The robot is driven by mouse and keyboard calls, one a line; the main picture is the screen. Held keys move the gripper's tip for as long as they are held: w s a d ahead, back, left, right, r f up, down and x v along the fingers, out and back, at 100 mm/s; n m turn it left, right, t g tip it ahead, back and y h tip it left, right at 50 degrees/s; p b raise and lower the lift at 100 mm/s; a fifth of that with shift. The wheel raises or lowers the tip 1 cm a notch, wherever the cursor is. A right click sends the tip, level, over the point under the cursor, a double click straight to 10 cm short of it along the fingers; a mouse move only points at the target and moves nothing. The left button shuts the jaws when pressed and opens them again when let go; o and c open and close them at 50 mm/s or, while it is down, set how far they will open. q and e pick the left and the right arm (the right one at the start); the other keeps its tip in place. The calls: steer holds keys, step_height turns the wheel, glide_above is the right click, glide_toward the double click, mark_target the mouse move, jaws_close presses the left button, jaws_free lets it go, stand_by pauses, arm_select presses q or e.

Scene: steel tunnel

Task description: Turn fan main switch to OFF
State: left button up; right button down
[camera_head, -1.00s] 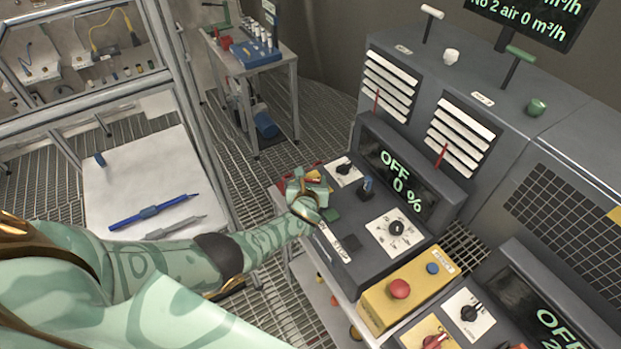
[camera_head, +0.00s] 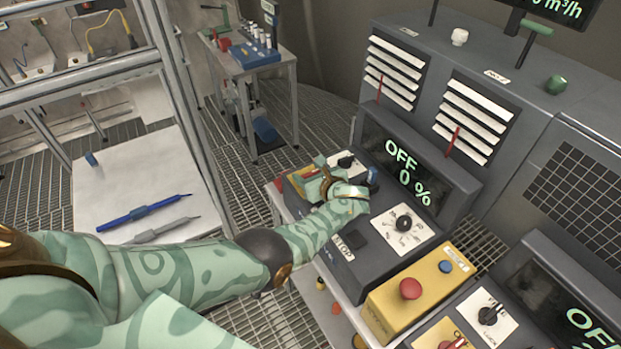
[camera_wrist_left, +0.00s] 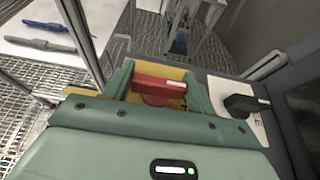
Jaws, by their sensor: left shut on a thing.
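The red switch handle (camera_wrist_left: 160,90) sits on a yellow plate (camera_wrist_left: 178,74) at the far left end of the grey fan console (camera_head: 325,262). My left gripper (camera_wrist_left: 158,86) has its two green fingers on either side of the red handle and is shut on it. In the head view the left gripper (camera_head: 318,178) hides most of the handle and plate. The handle's bar lies across the gap between the fingers; its position mark cannot be read. The console display (camera_head: 405,172) reads OFF and 0 %. My right gripper is not in view.
Close by are a black knob on a white plate (camera_head: 346,160), a blue lever (camera_head: 373,176) and a rotary dial (camera_head: 404,222). A yellow box with a red button (camera_head: 410,288) stands nearer.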

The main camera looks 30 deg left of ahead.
arm_select(q)
steer(key=shift+w+a+r, duration=0.1)
steer(key=shift+r, duration=0.05)
steer(key=o, duration=1)
steer(key=p+v, duration=0.4)
steer(key=v, duration=0.2)
steer(key=shift+d+r, duration=0.15)
steer(key=shift+d, duration=0.15)
steer(key=shift+s+d, duration=0.35)
steer(key=shift+s, duration=0.05)
